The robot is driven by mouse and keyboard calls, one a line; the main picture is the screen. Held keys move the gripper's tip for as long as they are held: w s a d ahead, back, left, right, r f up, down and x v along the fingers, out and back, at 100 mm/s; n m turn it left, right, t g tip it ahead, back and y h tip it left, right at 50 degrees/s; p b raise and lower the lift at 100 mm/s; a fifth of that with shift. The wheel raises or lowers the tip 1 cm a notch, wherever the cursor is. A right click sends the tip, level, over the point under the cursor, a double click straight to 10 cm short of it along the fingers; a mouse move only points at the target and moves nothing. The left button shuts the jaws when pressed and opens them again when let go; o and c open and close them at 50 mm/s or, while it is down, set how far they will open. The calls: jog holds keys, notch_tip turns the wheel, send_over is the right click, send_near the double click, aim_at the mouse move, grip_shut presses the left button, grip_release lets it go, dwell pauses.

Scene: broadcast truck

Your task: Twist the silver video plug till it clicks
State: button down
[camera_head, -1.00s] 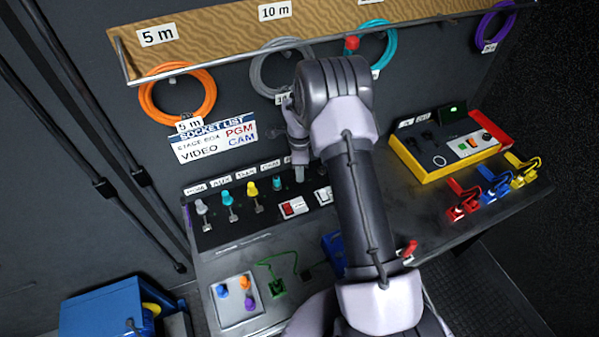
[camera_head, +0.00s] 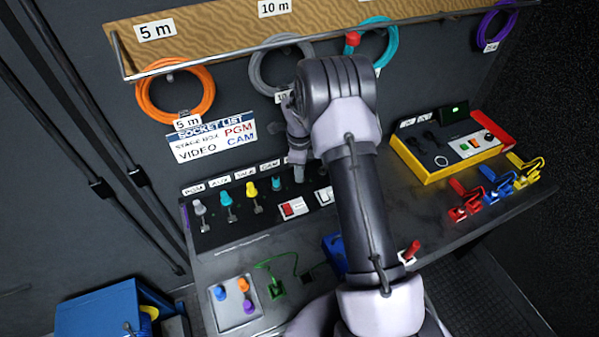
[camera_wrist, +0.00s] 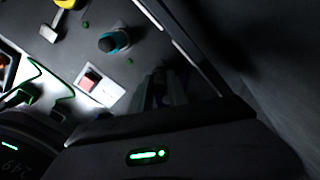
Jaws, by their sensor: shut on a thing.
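My gripper (camera_head: 298,158) points down at the right part of the dark socket panel (camera_head: 225,236), just right of the teal plug. It is shut on a silver plug (camera_head: 299,174), of which only a short grey end shows below the fingers. In the wrist view my gripper (camera_wrist: 166,90) is in deep shadow, and the plug between the fingers is hard to make out. I cannot tell how far the plug is seated or turned. The teal plug (camera_wrist: 115,42) stands beside it.
Another grey plug (camera_head: 200,207), a teal plug (camera_head: 226,197) and a yellow plug (camera_head: 251,188) stand along the panel's left. A red rocker switch (camera_head: 292,207) lies just in front of my gripper. A yellow-edged box (camera_head: 437,170) and coloured clamps stand right.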

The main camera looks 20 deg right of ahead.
jog(key=shift+f+m+b, duration=0.1)
jog(key=shift+m+b, duration=2.4)
jog(key=shift+m, duration=0.6)
jog(key=c, duration=1.2)
grip_release()
notch_tip(320, 180, up, 4)
jog(key=shift+r+p, duration=0.1)
jog(key=shift+p, duration=0.8)
jog(key=s+a, duration=0.3)
jog(key=s, duration=1.2)
jog(key=shift+s+r+p, duration=0.35)
jog(key=shift+r+p, duration=0.1)
